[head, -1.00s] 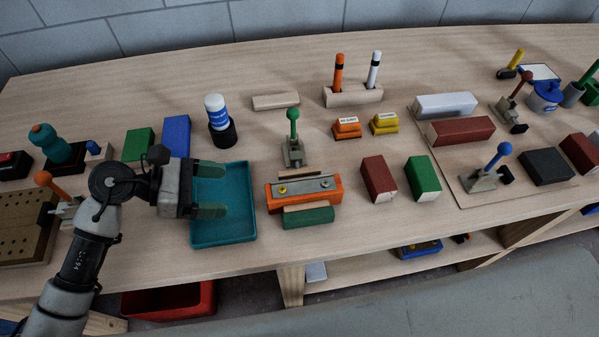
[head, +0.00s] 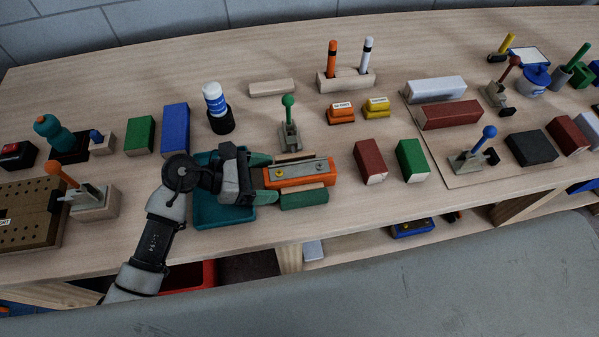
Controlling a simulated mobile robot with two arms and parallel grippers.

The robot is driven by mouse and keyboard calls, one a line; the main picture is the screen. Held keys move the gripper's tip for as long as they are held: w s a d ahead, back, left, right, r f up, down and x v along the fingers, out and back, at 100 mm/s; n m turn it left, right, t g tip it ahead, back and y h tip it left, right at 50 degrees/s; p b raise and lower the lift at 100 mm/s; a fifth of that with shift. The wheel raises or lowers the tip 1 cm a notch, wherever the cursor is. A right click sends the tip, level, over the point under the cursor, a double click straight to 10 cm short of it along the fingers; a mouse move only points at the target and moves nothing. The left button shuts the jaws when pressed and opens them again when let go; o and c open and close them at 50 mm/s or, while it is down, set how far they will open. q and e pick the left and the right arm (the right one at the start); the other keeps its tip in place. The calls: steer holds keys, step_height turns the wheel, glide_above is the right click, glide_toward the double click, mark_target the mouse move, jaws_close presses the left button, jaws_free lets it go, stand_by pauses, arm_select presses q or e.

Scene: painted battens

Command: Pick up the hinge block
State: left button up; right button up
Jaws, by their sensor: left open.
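My left gripper (head: 267,178) is open at the block's left end. One green-tipped finger is behind that end and the other is in front of it. Whether the fingers touch the block cannot be told. My right gripper is not in view.
A green block (head: 304,200) lies just in front of the orange block. A green-handled toggle clamp (head: 290,130) stands behind it. A teal tray (head: 203,213) is under my left gripper. Red (head: 369,162) and green (head: 411,160) blocks stand to the right.

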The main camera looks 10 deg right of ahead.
arm_select(q)
steer(key=c, duration=1.3)
steer(key=shift+c, duration=0.5)
steer(key=shift+r, duration=0.15)
